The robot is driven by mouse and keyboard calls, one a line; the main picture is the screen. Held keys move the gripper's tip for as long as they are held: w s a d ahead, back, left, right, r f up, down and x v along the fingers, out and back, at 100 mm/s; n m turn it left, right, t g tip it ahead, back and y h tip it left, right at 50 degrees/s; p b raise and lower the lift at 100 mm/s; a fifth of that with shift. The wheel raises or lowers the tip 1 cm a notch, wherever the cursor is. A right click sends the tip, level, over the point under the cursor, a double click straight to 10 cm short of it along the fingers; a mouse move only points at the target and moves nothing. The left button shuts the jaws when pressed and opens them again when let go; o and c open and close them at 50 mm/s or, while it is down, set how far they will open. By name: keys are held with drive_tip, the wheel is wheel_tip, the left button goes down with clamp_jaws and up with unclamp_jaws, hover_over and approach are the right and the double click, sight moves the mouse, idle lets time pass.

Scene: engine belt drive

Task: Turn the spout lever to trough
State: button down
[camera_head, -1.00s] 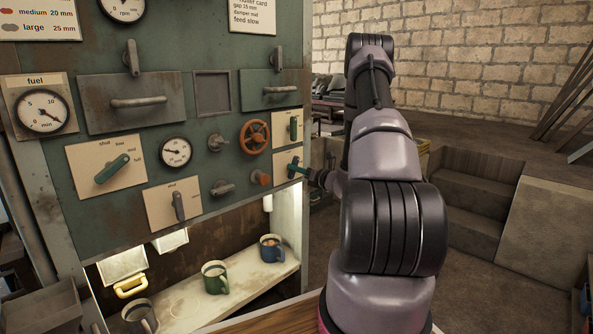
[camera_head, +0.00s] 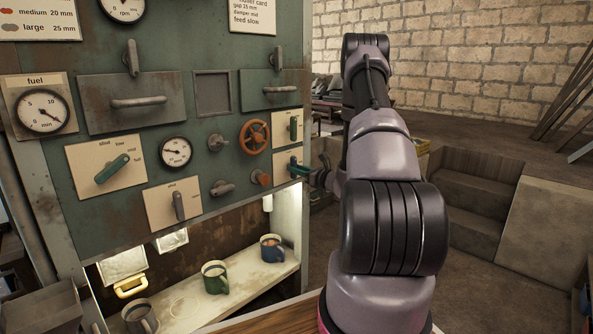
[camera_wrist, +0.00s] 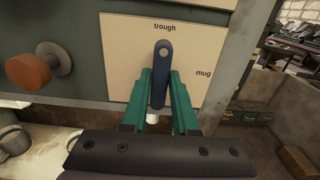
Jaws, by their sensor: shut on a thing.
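The spout lever (camera_wrist: 162,70) is a dark blue bar with a round spot near its upper end. It stands nearly upright on a cream plate (camera_wrist: 125,60) in the wrist view, its upper end just below the word "trough". The word "mug" is to its right. My gripper (camera_wrist: 160,82) has green fingers on both sides of the lever and is shut on it. The lever's lower part is partly hidden between the fingers. In the head view, my gripper (camera_head: 298,169) is at the plate on the panel's lower right, and the lever is too small to make out.
An orange knob (camera_wrist: 30,72) sticks out left of the plate. A red handwheel (camera_head: 255,137) and another lever plate (camera_head: 286,127) are close by on the panel. Mugs (camera_head: 215,278) stand on a shelf below. The floor right of my arm is open toward steps.

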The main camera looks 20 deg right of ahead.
drive_tip(key=shift+f, duration=0.1)
drive_tip(key=c, duration=0.7)
unclamp_jaws()
drive_tip(key=shift+d, duration=0.1)
drive_tip(key=v, duration=1)
drive_tip(key=shift+s+d, duration=0.1)
drive_tip(key=shift+s, duration=0.3)
